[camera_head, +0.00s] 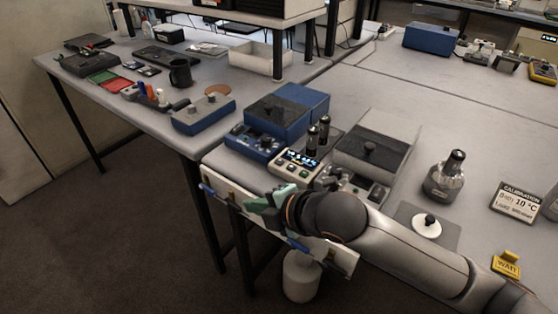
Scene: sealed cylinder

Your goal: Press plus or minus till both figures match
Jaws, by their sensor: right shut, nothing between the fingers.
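A cream control unit (297,164) with a lit display and a row of buttons stands near the bench's front edge. Its digits are too small to read surely, and I cannot tell which buttons are plus and minus. A white card (517,203) headed "CALIBRATION" stands at the right; its upper line seems to read 10 °C, its lower line is unclear. My right gripper (264,207), with green fingers, is shut and empty. It appears in front of the bench edge, below and left of the control unit, apart from its buttons. My left gripper is not in view.
A blue bath unit (256,143) stands left of the control unit, and a grey-lidded box (371,149) stands right of it. Bare bench lies behind the flask.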

